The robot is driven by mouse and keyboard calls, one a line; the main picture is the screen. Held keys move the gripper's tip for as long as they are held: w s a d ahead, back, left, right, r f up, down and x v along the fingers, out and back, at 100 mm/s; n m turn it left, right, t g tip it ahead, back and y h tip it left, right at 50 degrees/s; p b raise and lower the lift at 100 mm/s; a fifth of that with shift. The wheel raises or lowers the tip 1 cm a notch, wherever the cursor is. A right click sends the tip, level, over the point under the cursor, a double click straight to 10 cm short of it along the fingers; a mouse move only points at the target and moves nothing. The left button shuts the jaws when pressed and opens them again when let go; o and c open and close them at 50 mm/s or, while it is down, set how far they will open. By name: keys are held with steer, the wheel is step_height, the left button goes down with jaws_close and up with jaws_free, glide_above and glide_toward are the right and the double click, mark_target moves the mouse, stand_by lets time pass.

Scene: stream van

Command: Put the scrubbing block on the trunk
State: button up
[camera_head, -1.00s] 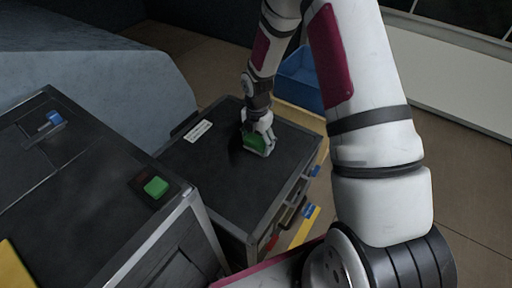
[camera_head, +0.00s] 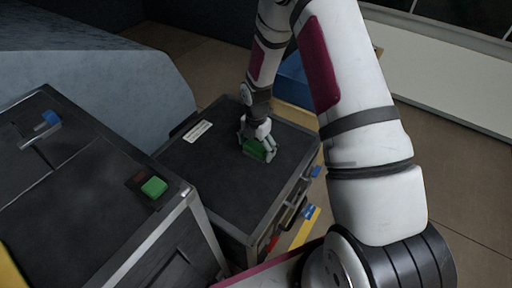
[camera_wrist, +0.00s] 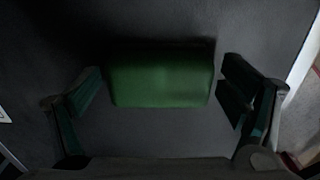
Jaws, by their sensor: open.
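A green block (camera_head: 254,151), which looks like the scrubbing block, rests on the dark lid of the trunk (camera_head: 196,172). In the wrist view the block (camera_wrist: 161,78) lies across the picture between the fingers, with a gap on each side. My gripper (camera_head: 258,143) is right over the block, low above the lid. In the wrist view my gripper (camera_wrist: 160,97) is open, and neither finger touches the block. The block's far edge is in shadow.
A taller dark case (camera_head: 90,215) stands left of the trunk, with a small green piece (camera_head: 154,187) and a blue piece (camera_head: 49,118) on top. A blue bin (camera_head: 294,78) stands behind the trunk. A pale blue-grey rounded form (camera_head: 110,85) is at the back left.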

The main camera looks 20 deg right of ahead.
step_height(320, 180, up, 12)
steer(key=p, duration=0.2)
step_height(320, 180, up, 13)
steer(key=m+h, duration=0.1)
steer(key=m, duration=0.5)
glide_above(256, 145)
steer(key=s, duration=0.6)
steer(key=s+a+r+m+t, duration=0.1)
steer(key=s+r+m, duration=0.55)
steer(key=s, duration=0.25)
steer(key=s+a+r+m, duration=0.1)
steer(key=s+r+m, duration=0.55)
steer(key=s, duration=0.35)
steer(key=s+a+r+m+y, duration=0.1)
steer(key=s+a+m, duration=0.1)
steer(key=s+m, duration=0.4)
steer(key=s, duration=0.4)
steer(key=shift+s, duration=0.2)
steer(key=shift+r, duration=0.15)
step_height(256, 145, up, 15)
steer(key=t+p, duration=0.3)
steer(key=p, duration=1)
steer(key=shift+d, duration=0.15)
